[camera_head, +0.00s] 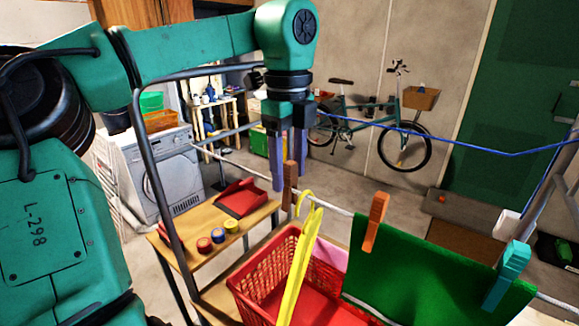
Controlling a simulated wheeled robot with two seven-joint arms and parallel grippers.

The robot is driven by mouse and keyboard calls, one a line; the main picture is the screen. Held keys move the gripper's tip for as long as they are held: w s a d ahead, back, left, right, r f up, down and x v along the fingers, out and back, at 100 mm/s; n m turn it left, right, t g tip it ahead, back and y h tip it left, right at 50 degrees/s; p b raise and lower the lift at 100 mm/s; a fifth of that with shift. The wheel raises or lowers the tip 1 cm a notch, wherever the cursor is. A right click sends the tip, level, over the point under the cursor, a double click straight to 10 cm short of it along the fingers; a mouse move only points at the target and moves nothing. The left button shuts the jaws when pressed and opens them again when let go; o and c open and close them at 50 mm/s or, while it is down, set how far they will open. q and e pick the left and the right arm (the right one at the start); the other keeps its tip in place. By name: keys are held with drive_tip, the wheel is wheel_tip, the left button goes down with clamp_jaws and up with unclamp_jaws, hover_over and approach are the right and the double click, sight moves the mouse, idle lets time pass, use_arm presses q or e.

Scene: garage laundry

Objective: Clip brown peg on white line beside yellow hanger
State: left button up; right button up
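The brown peg (290,182) stands upright at the white line (335,210), just left of the yellow hanger (302,260). Its lower part overlaps the line; whether its jaws grip the line is hard to tell. The yellow hanger hangs from the line by its hook. My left gripper (288,185) points down from above, its two bluish fingers around or just behind the peg's upper part. A gap shows between the fingers, but whether they touch the peg is unclear. My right gripper is out of view.
A green cloth (430,270) hangs on the line, with an orange peg (375,222) and a teal peg (507,275). A red basket (262,283) stands below. A wooden table (190,222) holds a red dustpan (242,198) and small round items. A blue line (450,142) runs behind.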

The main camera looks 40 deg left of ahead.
use_arm(q)
drive_tip(key=shift+w+r, duration=0.1)
drive_tip(key=shift+r, duration=0.3)
wheel_tip(320, 180, up, 9)
drive_tip(key=shift+f+p, duration=0.2)
drive_tip(key=shift+p, duration=0.15)
drive_tip(key=r+p, duration=0.4)
drive_tip(key=r, duration=0.1)
drive_tip(key=shift+s+r, duration=0.1)
drive_tip(key=shift+s, duration=0.1)
